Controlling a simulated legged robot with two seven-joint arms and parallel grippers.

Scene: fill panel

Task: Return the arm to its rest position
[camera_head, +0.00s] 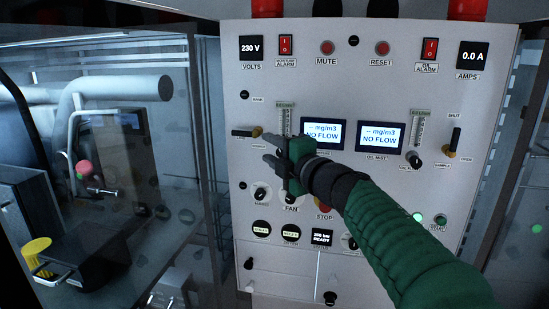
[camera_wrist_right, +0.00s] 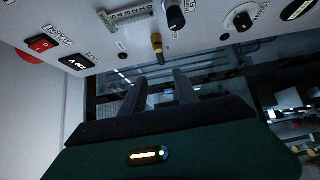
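My right gripper (camera_head: 267,149) is in front of the left half of the white control panel (camera_head: 350,70). Its green-sleeved arm (camera_head: 390,235) comes in from the lower right. In the right wrist view the two dark fingers (camera_wrist_right: 162,80) are apart with nothing between them. The left valve lever (camera_head: 246,133) lies just left of the fingertips and sticks out sideways. Its brass part (camera_wrist_right: 157,46) shows beyond the tips in the right wrist view, apart from them. The gripper and forearm hide part of the panel's middle. My left gripper is not in view.
Two displays (camera_head: 323,133) reading "NO FLOW" sit near the gripper. Knobs (camera_head: 260,194) lie below it. The right lever (camera_head: 454,142) stands upright. A glass partition (camera_head: 110,150) is on the left, with pipes and a yellow-topped object (camera_head: 37,246) behind it.

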